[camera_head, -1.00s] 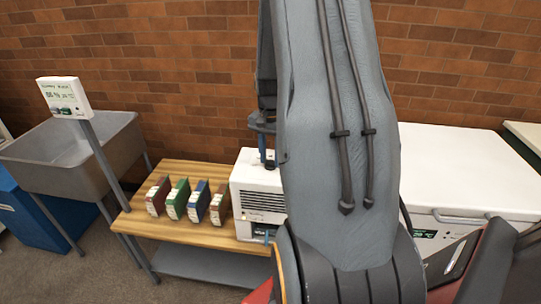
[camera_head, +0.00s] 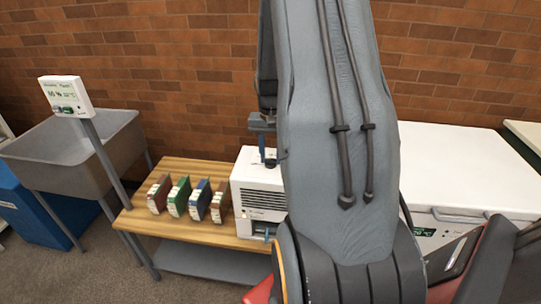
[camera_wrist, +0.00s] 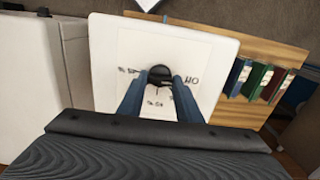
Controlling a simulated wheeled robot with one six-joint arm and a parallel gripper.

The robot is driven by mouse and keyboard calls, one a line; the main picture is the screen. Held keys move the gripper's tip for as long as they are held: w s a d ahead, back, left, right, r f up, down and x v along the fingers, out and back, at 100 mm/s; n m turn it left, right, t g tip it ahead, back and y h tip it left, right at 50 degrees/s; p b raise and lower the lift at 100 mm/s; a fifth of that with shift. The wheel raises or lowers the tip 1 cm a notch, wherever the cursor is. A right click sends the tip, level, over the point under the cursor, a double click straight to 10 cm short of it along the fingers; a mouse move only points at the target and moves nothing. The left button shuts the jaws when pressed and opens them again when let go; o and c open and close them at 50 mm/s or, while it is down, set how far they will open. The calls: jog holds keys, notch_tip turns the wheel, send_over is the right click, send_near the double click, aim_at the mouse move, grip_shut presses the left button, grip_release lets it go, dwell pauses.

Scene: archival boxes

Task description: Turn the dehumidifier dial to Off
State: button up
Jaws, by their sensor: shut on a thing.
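The dehumidifier (camera_head: 262,202) is a white box with dark front vents, standing on the right part of the wooden bench in the head view. My arm hides its right side. In the wrist view its white top panel (camera_wrist: 208,55) fills the middle. The round black dial (camera_wrist: 160,74) sits on that panel, with small printed labels around it. The label to its right looks like an upside-down "Off". The dial's pointer direction is too small to tell. My gripper (camera_wrist: 161,80) has its two blue fingers closed on opposite sides of the dial. In the head view the dial itself is hidden.
Several coloured archival boxes (camera_head: 178,197) stand in a row on the wooden bench (camera_head: 190,232), left of the dehumidifier. A display on a post (camera_head: 66,97) and a grey sink (camera_head: 75,150) are farther left. A white chest (camera_head: 470,175) stands right of my arm.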

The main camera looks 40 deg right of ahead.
aim_at(271, 159)
jog(key=o, duration=1)
jog(key=shift+o, duration=0.2)
jog(key=shift+r, duration=0.1)
jog(key=shift+r+b, duration=1.1)
jog(key=shift+r, duration=2.75)
jog(key=s+a+f+n, duration=0.1)
jog(key=s+a+n, duration=0.2)
jog(key=a, duration=0.6)
jog(key=s+a+f+n+t+b, duration=0.1)
jog(key=s+a+n, duration=0.2)
jog(key=a, duration=0.7)
jog(key=s+a+f+n, duration=0.1)
jog(key=s+a+n, duration=0.2)
jog(key=a, duration=0.7)
jog(key=shift+s+n+b, duration=0.15)
jog(key=shift+n+b, duration=0.25)
